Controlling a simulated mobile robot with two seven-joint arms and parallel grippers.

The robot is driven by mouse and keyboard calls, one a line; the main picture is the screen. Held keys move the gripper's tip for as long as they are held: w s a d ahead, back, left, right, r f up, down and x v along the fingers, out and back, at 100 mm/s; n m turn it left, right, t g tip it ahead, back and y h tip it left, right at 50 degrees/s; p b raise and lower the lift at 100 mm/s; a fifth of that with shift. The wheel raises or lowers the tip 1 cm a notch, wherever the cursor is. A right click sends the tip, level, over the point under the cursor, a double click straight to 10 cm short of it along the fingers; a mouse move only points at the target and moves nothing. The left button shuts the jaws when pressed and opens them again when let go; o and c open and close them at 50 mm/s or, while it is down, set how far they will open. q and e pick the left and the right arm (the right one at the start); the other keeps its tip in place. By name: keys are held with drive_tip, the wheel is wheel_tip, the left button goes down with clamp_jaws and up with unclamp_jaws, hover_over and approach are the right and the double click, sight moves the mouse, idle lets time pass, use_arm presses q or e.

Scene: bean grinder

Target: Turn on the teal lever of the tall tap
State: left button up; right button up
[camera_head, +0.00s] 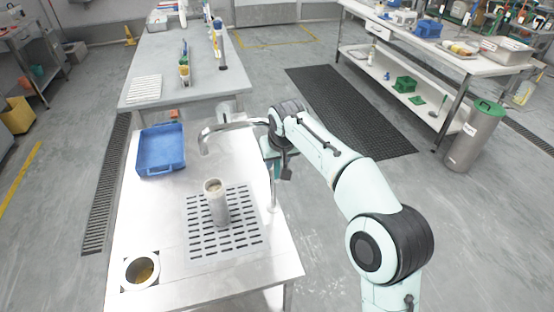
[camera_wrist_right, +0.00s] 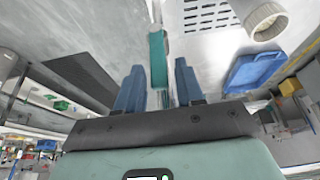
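The tall tap's spout (camera_head: 235,127) arches over the metal counter, and its post (camera_head: 273,190) stands at the counter's right edge. The teal lever (camera_wrist_right: 158,60) shows in the right wrist view as an upright bar. My right gripper (camera_wrist_right: 159,85) is open, with one blue-grey finger on each side of the lever; narrow gaps show, and contact is not clear. In the head view my right gripper (camera_head: 280,157) is beside the tap post, and my wrist partly hides the tap top. My left gripper is not in view.
A grey cylindrical cup (camera_head: 216,206) stands on the slotted drain plate (camera_head: 247,238). A blue tray (camera_head: 161,150) lies at the counter's back left, and a round opening (camera_head: 141,270) is at the front left.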

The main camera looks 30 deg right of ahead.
clamp_jaws()
drive_tip(key=shift+w+a+h+p, duration=0.1)
drive_tip(key=shift+a+h+p, duration=0.2)
drive_tip(key=shift+a+h, duration=0.1)
drive_tip(key=w+a+f+n+g+h+p, duration=0.1)
drive_tip(key=a+f+h, duration=0.4)
drive_tip(key=h, duration=0.7)
drive_tip(key=shift+w+a+n+g+p, duration=0.3)
drive_tip(key=shift+a+n+p, duration=0.4)
drive_tip(key=shift+n, duration=0.3)
